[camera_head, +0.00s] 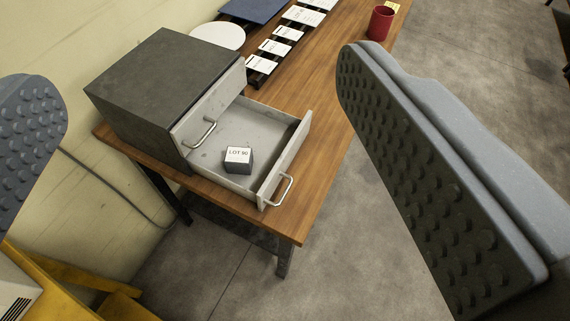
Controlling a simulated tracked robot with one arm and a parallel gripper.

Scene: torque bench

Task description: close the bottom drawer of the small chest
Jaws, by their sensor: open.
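The small chest (165,85) is dark grey and stands on the left end of a wooden bench, against the wall. Its bottom drawer (271,120) is pulled well out toward the right. The drawer has a light front with a silver handle (283,190). A small dark block labelled "LOT 90" (238,160) lies inside it. The upper drawer (212,105) is shut and has its own silver handle (203,133). My gripper (205,125) is open and empty, with one ridged finger at the left edge and the other at the right. The drawer shows between the fingers, apart from them.
The wooden bench (325,105) carries a white round plate (219,36), a rack of white labelled cards (275,47), a blue panel (254,9) and a red mug (381,22). A yellow object (70,280) stands at lower left. The floor (340,250) is clear in front.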

